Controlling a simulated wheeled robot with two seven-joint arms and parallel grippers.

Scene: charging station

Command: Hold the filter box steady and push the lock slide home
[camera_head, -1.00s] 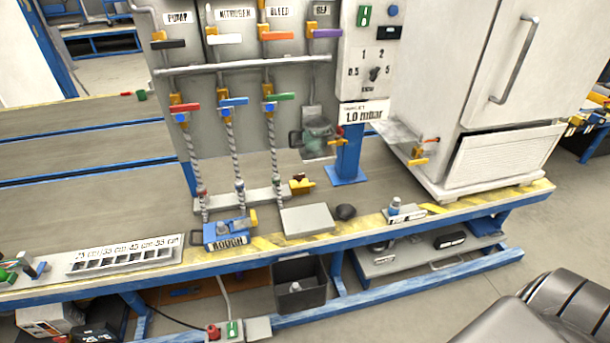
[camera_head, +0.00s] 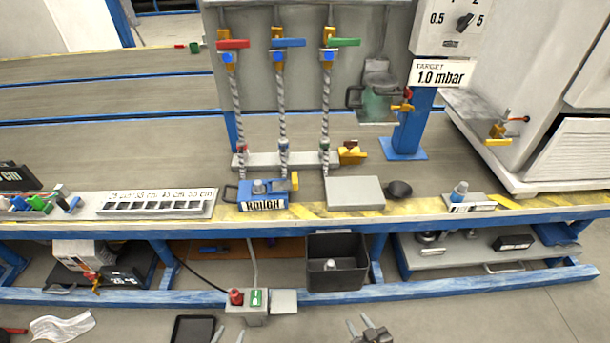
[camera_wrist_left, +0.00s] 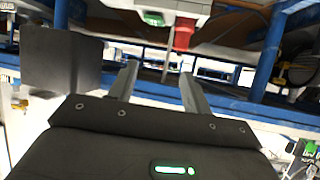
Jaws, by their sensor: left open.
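A blue box marked ROUGH (camera_head: 262,201) stands on the bench's front edge in the head view. It has a grey knob on top and a yellow piece (camera_head: 294,182) at its right end; I cannot tell for sure that these are the filter box and its lock slide. My left gripper (camera_head: 229,336) shows only as fingertips at the bottom edge, below and well apart from the box. In the left wrist view its fingers (camera_wrist_left: 158,82) are spread and empty. My right gripper (camera_head: 361,325) is at the bottom edge, its fingers apart and nothing seen between them.
A grey block (camera_head: 354,192) and dark knob (camera_head: 399,189) stand right of the blue box, a slotted rack (camera_head: 157,203) left. Braided hoses (camera_head: 281,115) rise behind. Below are a dark bin (camera_head: 337,274) and a red-and-green switch box (camera_head: 247,306), also in the wrist view (camera_wrist_left: 183,35).

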